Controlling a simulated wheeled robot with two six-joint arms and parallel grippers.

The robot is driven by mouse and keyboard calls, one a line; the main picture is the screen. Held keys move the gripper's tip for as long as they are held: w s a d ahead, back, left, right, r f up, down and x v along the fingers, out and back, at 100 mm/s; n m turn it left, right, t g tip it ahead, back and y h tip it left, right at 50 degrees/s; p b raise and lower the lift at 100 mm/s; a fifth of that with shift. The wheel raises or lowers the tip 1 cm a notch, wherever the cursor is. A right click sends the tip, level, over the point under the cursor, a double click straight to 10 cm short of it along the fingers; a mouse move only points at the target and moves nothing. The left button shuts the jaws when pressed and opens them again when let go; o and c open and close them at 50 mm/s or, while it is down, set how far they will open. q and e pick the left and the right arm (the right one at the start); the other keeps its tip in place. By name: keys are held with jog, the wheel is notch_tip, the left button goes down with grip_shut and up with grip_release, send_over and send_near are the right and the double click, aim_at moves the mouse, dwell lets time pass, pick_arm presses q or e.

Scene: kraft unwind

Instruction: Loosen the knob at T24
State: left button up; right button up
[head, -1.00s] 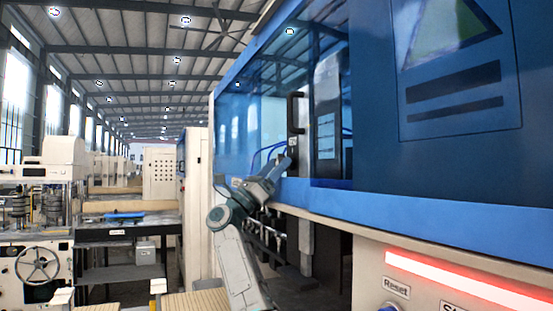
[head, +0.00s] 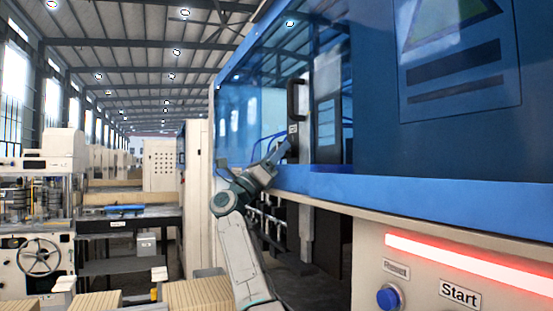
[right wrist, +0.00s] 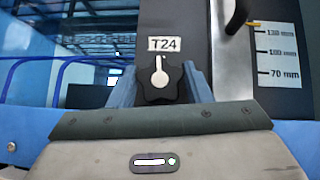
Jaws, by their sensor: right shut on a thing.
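The T24 label (right wrist: 164,44) is a white plate on a dark upright panel in the right wrist view. Just below it is a black lobed knob (right wrist: 160,84) with a white pointer line, which points roughly straight up. My right gripper (right wrist: 160,88) has one blue-grey finger on each side of the knob and is shut on it. In the head view my right gripper (head: 284,150) reaches up to the machine's open front, below the black door handle; the knob is hidden there. My left gripper is in neither current view.
A paper scale (right wrist: 278,52) with mm marks is right of the knob, beside a dark handle (right wrist: 237,16). The blue machine frame (head: 400,200) runs close along my right. A Start label (head: 460,294) and a blue button (head: 389,297) are at lower right.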

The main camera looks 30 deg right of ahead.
jog(key=o, duration=1)
jog(key=b+v, duration=0.5)
jog(key=v, duration=0.5)
jog(key=shift+a+f, duration=0.25)
jog(key=shift+f, duration=0.05)
